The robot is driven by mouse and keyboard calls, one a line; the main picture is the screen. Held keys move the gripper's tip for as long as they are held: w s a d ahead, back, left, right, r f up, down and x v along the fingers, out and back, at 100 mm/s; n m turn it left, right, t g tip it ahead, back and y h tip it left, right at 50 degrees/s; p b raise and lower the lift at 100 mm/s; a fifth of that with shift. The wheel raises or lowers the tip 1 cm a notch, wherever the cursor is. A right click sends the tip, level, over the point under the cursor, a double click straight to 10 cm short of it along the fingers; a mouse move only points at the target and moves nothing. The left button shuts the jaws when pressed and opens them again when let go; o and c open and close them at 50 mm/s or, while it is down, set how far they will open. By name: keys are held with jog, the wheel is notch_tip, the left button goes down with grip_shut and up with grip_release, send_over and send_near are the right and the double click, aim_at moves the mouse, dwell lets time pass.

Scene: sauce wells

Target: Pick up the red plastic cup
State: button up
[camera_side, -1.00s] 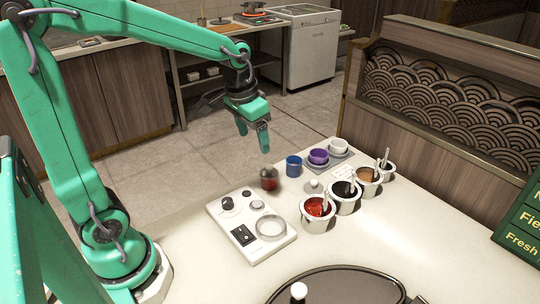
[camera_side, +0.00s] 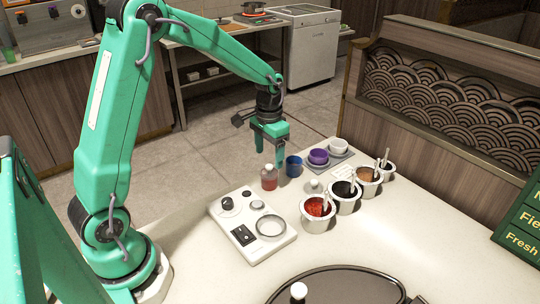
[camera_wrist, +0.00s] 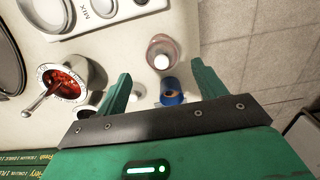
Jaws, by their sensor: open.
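A small reddish see-through container (camera_side: 269,182) with a white round top stands on the pale counter near its far edge; I take it as the red cup. It also shows in the wrist view (camera_wrist: 161,43), just beyond the fingertips. My gripper (camera_side: 270,159) is open and empty. In the side view its fingers hang just above the container and the blue cup (camera_side: 293,168). In the wrist view (camera_wrist: 160,71) the container and the blue cup (camera_wrist: 171,86) lie between the lines of the two fingers. I see no finger touching either one.
A white control unit (camera_side: 243,238) with knobs and a ring lies in front of the container. Several sauce wells, one with red sauce (camera_side: 316,207), stand to the right.

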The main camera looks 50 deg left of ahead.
aim_at(269, 165)
jog(key=shift+f, duration=1.3)
jog(key=shift+f, duration=0.1)
jog(key=shift+w+a+f, duration=0.1)
jog(key=shift+f, duration=2.4)
jog(key=c, duration=0.9)
